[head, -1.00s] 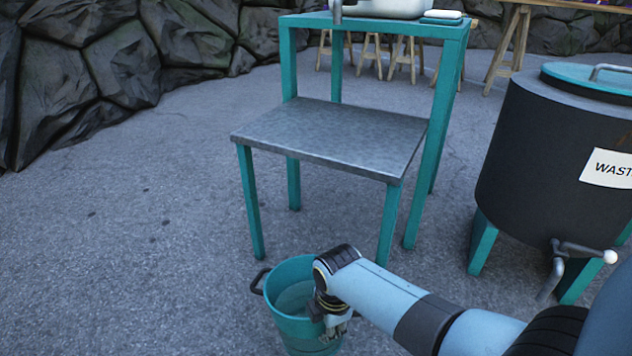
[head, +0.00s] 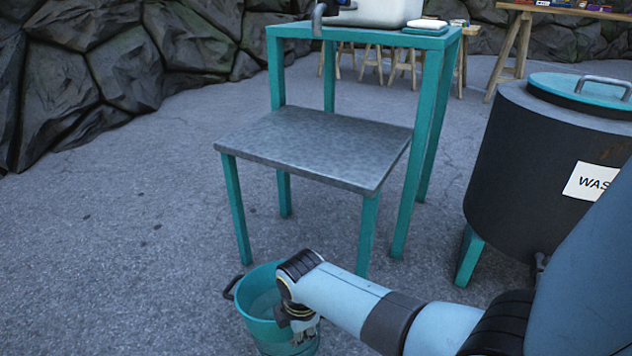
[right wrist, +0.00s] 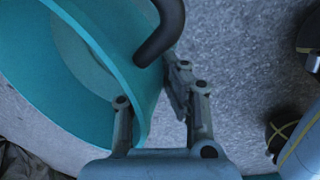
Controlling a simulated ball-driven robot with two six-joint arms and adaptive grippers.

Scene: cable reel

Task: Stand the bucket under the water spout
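The teal bucket (head: 258,335) stands upright by the front legs of a teal stand, at the bottom of the head view. One dark side handle (head: 230,290) sticks out on its left. My right gripper (head: 303,333) is at the bucket's right side. In the right wrist view the bucket rim (right wrist: 135,75) and a dark handle (right wrist: 163,32) are right at the fingers (right wrist: 165,105). The grey water spout (head: 318,18) hangs at the top shelf's front left, from a white tank (head: 380,12). My left gripper is out of view.
The stand's lower metal shelf (head: 315,145) is bare, below the spout. A dark waste barrel (head: 520,150) on teal legs stands to the right. A rock wall (head: 80,80) runs along the left. The paved ground (head: 120,250) at the left is clear.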

